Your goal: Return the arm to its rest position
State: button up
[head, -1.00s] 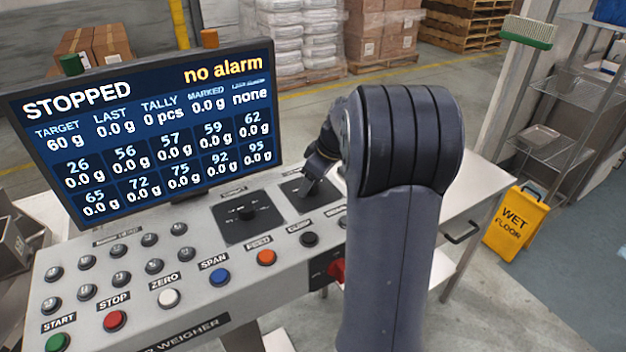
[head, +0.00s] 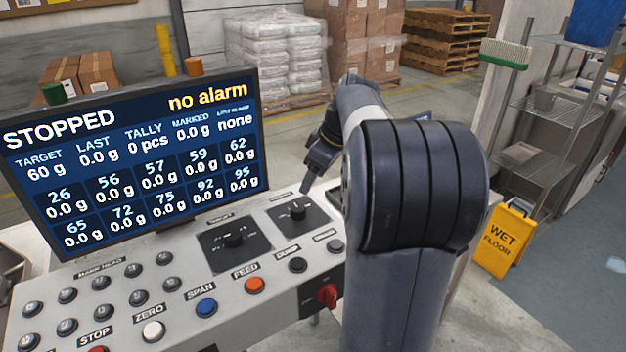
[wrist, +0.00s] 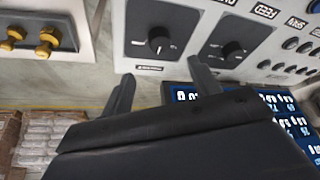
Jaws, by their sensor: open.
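My arm rises in front of the control panel (head: 215,290) in the head view and bends over toward its far right part. My gripper (head: 306,188) hangs just above the right-hand black knob (head: 297,211), near the panel's back edge. In the wrist view my gripper (wrist: 160,90) shows two dark fingers spread apart with nothing between them. Two black rotary knobs (wrist: 160,42) lie beyond the fingertips. The fingers look clear of the knobs. Part of the gripper is hidden by my arm in the head view.
The screen (head: 135,150) reads STOPPED and no alarm, and stands left of my gripper. A red switch (head: 327,295) is on the panel's right front. A yellow wet floor sign (head: 503,240) and wire shelves (head: 560,120) stand at the right. Wrapped pallets (head: 275,60) are behind.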

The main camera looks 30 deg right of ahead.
aim_at(299, 208)
jog(key=x, duration=1)
jog(key=shift+w+a+f, duration=0.1)
jog(key=shift+f, duration=0.1)
jog(key=shift+w+f+p, duration=0.1)
jog(key=shift+f+p, duration=0.1)
jog(key=shift+p, duration=0.15)
